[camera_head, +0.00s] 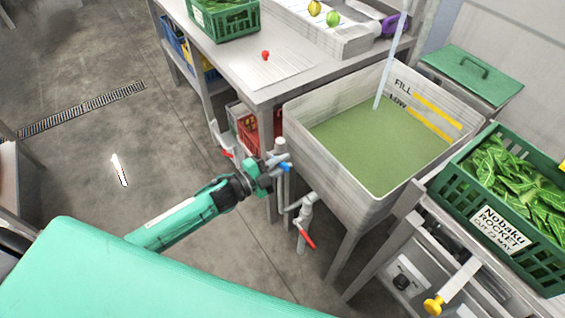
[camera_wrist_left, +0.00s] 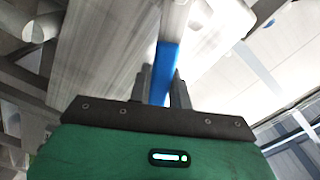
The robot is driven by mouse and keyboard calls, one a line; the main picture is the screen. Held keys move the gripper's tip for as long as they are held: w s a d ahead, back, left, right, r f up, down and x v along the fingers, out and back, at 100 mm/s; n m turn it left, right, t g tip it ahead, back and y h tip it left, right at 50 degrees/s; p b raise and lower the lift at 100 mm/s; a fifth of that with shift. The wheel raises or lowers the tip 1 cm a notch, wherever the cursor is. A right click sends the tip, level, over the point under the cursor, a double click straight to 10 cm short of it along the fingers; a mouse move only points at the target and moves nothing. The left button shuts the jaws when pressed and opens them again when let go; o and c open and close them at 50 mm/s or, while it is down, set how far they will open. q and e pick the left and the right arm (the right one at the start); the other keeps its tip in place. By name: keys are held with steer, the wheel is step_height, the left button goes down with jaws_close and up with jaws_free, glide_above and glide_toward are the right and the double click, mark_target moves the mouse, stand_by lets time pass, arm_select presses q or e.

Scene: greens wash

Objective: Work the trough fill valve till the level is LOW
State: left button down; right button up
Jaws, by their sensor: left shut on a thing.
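The grey trough (camera_head: 342,178) holds greenish water (camera_head: 375,150). Its back wall carries a yellow FILL line (camera_head: 437,109) and a lower yellow LOW line (camera_head: 430,124); the water surface lies close to the LOW line, and I cannot tell exactly how it meets it. A pale column (camera_head: 388,75), pipe or stream, runs down into the water. My left gripper (camera_head: 277,165) is shut on the blue valve lever (camera_head: 286,167) on a pipe beside the trough. In the left wrist view the blue lever (camera_wrist_left: 166,65) stands between the fingers (camera_wrist_left: 160,88). My right gripper is out of view.
A red-handled valve (camera_head: 306,238) hangs under the trough, and another red lever (camera_head: 226,153) is left of my gripper. A green crate of leaves (camera_head: 510,215) stands at right. A bench (camera_head: 225,62) stands behind. The floor at left is mostly clear.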

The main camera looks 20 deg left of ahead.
arm_select(q)
steer(key=shift+w+a+r+n+p, duration=0.1)
steer(key=shift+a+r+n+p, duration=0.05)
steer(key=shift+r+n+p, duration=0.2)
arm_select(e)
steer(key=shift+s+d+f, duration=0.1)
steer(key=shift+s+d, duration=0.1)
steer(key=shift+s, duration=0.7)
arm_select(q)
steer(key=c, duration=1.3)
jaws_free()
steer(key=shift+b+v, duration=0.75)
steer(key=shift+v, duration=6.2)
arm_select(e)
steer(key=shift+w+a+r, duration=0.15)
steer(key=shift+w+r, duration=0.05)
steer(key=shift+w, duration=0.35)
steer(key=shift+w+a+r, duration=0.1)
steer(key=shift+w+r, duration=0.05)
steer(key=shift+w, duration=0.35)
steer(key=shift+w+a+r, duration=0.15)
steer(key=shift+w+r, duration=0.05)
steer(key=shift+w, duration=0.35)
